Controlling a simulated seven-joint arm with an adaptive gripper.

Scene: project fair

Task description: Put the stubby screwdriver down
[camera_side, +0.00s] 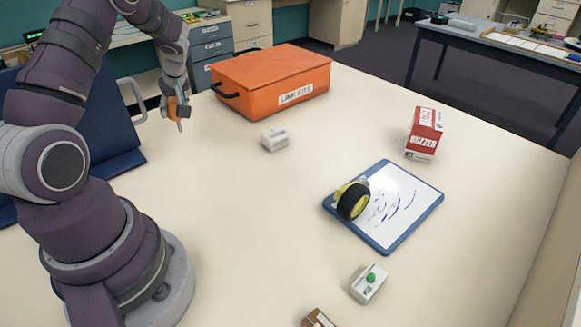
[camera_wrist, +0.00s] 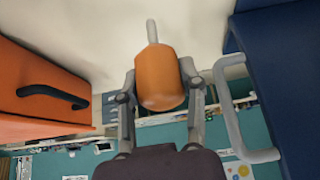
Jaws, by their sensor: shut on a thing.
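The stubby screwdriver (camera_wrist: 158,80) has a fat orange handle and a short grey shaft. It also shows in the side view (camera_side: 177,107), hanging with its shaft pointing down, above the table at the far left. My gripper (camera_wrist: 158,88) is shut on the orange handle, one finger on each side. In the side view my gripper (camera_side: 174,98) is left of the orange box and holds the screwdriver clear of the tabletop.
An orange box (camera_side: 272,84) stands at the back. A dark blue case (camera_side: 95,130) with a grey handle is at the left. The table's middle (camera_side: 260,215) is clear.

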